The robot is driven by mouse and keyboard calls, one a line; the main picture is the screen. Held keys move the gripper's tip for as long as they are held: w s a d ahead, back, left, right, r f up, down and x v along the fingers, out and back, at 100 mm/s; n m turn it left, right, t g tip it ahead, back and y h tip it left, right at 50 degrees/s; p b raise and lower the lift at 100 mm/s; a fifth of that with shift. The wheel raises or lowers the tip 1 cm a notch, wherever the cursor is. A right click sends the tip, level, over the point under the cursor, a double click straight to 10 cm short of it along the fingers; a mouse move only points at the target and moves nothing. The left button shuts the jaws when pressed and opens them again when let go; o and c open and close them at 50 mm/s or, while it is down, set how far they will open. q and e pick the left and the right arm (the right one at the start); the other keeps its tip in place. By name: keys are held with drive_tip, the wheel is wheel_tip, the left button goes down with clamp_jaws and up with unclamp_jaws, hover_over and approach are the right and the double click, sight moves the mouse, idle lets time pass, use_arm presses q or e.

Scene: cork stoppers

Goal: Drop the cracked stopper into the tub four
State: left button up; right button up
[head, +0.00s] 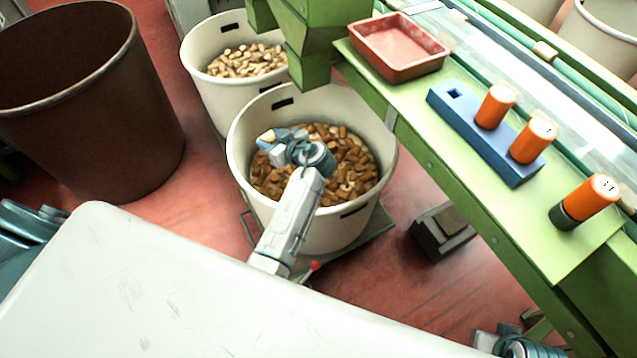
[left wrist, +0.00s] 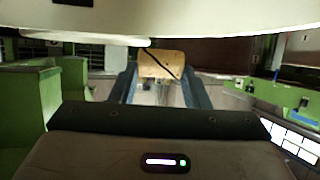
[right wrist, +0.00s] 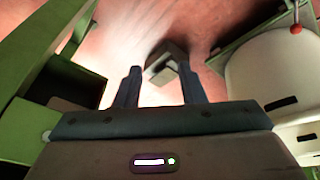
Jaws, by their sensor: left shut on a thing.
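My left gripper (head: 272,142) is shut on a light cork stopper (head: 266,136). In the left wrist view this stopper (left wrist: 162,64) sits between the fingers and has a dark diagonal crack line. In the head view the gripper and stopper appear over the nearer cream tub (head: 243,188), which holds many brown corks; their exact height above it is unclear. A second cream tub (head: 193,72) behind holds paler corks. No tub number is readable. My right gripper (right wrist: 160,88) is open and empty, low over the floor in its own wrist view.
A large dark brown bin (head: 100,140) stands at the left. The green bench (head: 480,215) at the right bears a red tray (head: 400,68), a blue holder block (head: 480,138) and several orange cylinders (head: 533,140). A white surface (head: 150,290) fills the foreground.

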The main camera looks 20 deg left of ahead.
use_arm(q)
drive_tip(key=shift+f+b, duration=0.75)
drive_tip(key=shift+f, duration=1.15)
use_arm(e)
drive_tip(key=shift+w+a+f+t+y, duration=0.2)
drive_tip(key=shift+w+a+t, duration=0.05)
drive_tip(key=shift+a+t, duration=0.15)
drive_tip(key=shift+w+a+f+t+y, duration=0.2)
drive_tip(key=shift+w+a+t, duration=0.1)
drive_tip(key=shift+a, duration=0.1)
use_arm(q)
drive_tip(key=o, duration=1)
drive_tip(key=shift+o, duration=0.2)
